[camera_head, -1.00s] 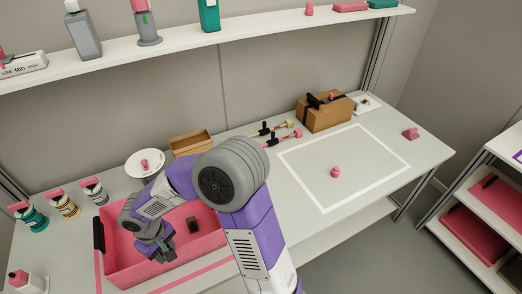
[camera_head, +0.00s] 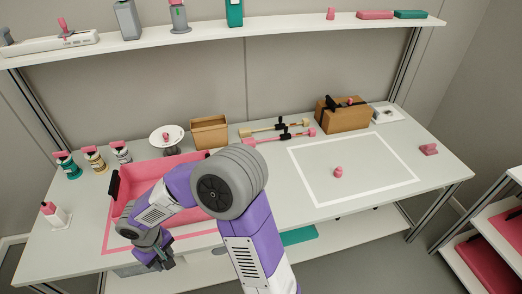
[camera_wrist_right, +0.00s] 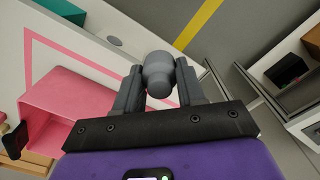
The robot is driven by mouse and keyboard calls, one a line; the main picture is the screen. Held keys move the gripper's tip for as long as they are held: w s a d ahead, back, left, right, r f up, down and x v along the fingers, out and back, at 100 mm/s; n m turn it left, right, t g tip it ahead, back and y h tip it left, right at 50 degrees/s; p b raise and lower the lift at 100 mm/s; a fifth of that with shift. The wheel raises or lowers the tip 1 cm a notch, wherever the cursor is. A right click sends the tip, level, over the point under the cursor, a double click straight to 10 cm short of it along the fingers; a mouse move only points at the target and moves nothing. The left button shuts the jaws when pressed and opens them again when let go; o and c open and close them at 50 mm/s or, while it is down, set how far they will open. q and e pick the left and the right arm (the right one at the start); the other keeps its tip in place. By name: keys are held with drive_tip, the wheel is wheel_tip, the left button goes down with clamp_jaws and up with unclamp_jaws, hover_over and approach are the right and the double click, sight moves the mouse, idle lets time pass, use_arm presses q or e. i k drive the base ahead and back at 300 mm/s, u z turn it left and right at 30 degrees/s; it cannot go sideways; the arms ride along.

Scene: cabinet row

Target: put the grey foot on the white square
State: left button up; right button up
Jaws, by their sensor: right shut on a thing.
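The grey foot (camera_wrist_right: 158,74) is a rounded grey piece between the fingertips of my right gripper (camera_wrist_right: 159,84), seen in the right wrist view. The right gripper is shut on it. In the head view my right gripper (camera_head: 162,260) is at the table's front edge, in front of the pink crate; the foot is hard to make out there. The white square (camera_head: 369,193) is an outline on the right part of the table, well to the right of the gripper. A small pink piece (camera_head: 338,172) stands inside the outline. My left gripper is out of view.
The pink crate (camera_head: 130,186) also shows in the right wrist view (camera_wrist_right: 55,95). A pink block (camera_head: 429,150) lies right of the square.

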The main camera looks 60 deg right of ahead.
sight(374, 166)
drive_tip(key=u, duration=1.8)
drive_tip(key=k, duration=2.9)
drive_tip(key=z, duration=2.2)
drive_tip(key=i, duration=0.55)
